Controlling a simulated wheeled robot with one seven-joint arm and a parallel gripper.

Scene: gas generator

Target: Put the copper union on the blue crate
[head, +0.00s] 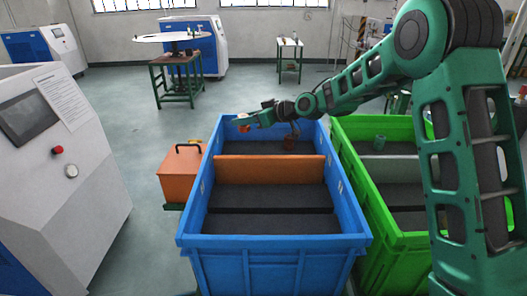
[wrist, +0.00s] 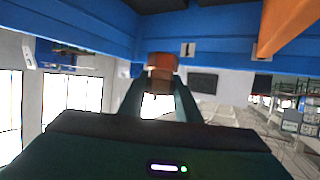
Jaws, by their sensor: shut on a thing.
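The blue crate (head: 275,241) stands in the middle of the head view, with an orange divider (head: 270,169) across it. My arm reaches in from the right over the crate's far end. My gripper (head: 243,121) is at the far left corner, near the rim. In the wrist view my gripper (wrist: 161,85) is shut on the copper union (wrist: 162,68), which sits between the fingertips close to the blue wall. The union shows only as a small orange patch (head: 244,128) in the head view. Whether it touches the crate, I cannot tell.
A brownish piece (head: 290,141) is in the crate's far compartment. An orange box (head: 180,176) with a black handle stands left. The near compartments look empty.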

